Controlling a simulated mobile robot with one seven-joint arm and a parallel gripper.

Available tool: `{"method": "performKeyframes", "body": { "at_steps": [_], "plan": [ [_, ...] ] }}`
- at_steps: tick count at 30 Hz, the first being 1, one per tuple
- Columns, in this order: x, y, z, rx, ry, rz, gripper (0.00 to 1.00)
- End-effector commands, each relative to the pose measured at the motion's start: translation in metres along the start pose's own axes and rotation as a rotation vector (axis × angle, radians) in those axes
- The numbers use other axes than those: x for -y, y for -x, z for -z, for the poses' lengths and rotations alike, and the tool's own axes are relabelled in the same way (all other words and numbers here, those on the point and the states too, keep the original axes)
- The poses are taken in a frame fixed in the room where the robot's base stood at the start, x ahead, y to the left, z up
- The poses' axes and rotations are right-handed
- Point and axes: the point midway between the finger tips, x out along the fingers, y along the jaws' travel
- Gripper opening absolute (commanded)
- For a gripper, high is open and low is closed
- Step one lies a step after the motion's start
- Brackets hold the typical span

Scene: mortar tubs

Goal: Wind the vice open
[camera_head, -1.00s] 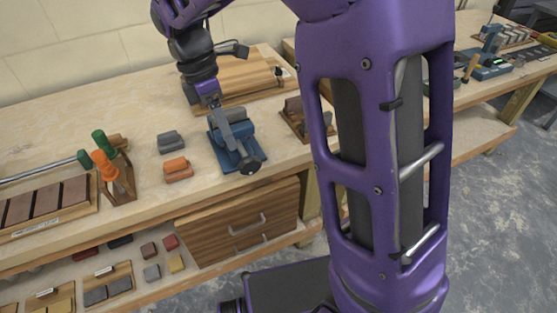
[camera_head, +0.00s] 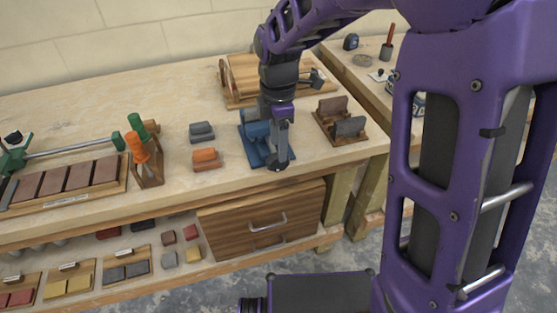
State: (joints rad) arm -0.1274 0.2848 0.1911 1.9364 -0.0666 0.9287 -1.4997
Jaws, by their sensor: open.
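The blue vice (camera_head: 249,126) sits on the wooden bench top, on a blue base. A grey bar runs down at its front right to a dark round end (camera_head: 278,167); I cannot tell whether the bar is the vice's crank or part of my gripper. My gripper (camera_head: 283,118) points down at the right side of the vice and covers part of it. Its fingers are open, but the small view does not show clearly what lies between them. The vice's jaws are partly hidden behind my wrist.
An orange block (camera_head: 206,158) and a grey block (camera_head: 201,131) lie left of the vice. A wooden holder with green- and orange-handled tools (camera_head: 147,165) stands further left. A wooden stand (camera_head: 341,126) is at right, and a wooden board (camera_head: 237,101) lies behind. A drawer (camera_head: 268,222) is below.

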Motion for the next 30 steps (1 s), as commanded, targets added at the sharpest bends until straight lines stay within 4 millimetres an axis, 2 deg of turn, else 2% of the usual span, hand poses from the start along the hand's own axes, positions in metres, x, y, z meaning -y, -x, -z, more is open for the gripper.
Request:
{"method": "performKeyframes", "body": {
  "at_steps": [1,3,9,20,23,30],
  "plan": [
    [0.001,-0.013,0.001,0.0,0.001,0.004,0.59],
    [0.001,-0.024,0.001,0.0,0.002,0.004,0.59],
    [0.0,-0.046,0.0,0.0,0.0,0.002,0.59],
    [0.0,-0.051,0.0,0.0,0.0,0.0,0.59],
    [0.0,-0.051,0.0,0.0,0.0,0.0,0.45],
    [0.0,-0.051,0.0,0.0,0.0,0.0,0.01]
  ]
}}
